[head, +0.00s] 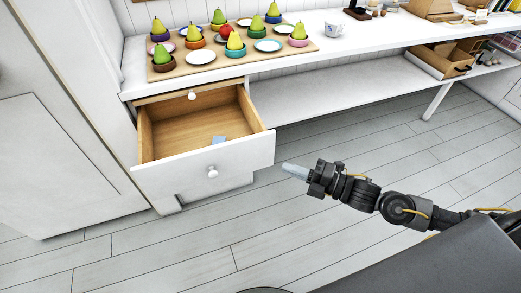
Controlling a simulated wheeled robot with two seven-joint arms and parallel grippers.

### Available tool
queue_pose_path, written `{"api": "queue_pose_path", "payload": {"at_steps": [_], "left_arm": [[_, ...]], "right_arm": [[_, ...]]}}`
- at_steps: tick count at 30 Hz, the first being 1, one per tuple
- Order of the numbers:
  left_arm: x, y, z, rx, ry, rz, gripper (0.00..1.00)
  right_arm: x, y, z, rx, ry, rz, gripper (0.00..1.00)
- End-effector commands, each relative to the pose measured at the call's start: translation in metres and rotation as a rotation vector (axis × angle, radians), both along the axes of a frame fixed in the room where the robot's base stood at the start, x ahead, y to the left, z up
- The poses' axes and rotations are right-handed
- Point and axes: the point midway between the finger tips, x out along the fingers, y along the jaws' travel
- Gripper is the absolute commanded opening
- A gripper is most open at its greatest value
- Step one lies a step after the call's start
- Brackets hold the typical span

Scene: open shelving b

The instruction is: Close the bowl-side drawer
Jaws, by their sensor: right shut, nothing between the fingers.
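The open drawer (205,165) sticks out under the left end of the white counter, below the bowls. Colourful bowls (234,50) with pears, and one with a red fruit, stand on a wooden board above. My right gripper (285,168) is shut and empty, just right of the drawer front's right edge, pointing left; it appears apart from the drawer. My left gripper is not in view.
The white counter (375,32) runs to the right, with a lower shelf (340,92) beneath it. White plates sit among the bowls, and a mug (333,30) stands beside the board. A white cabinet (60,150) is at the left. The plank floor (330,240) is clear.

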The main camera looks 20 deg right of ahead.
Motion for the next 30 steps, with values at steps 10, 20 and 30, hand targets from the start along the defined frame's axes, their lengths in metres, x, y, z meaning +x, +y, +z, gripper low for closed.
{"api": "queue_pose_path", "payload": {"at_steps": [10, 20, 30], "left_arm": [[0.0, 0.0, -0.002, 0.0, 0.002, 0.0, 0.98], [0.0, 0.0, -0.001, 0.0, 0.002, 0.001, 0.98], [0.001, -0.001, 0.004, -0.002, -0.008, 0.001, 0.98]], "right_arm": [[0.051, 0.053, 0.001, 0.003, -0.003, -0.002, 0.0], [0.089, 0.06, 0.0, -0.001, 0.001, -0.001, 0.0], [0.095, 0.06, 0.0, 0.001, 0.001, -0.001, 0.0]]}}
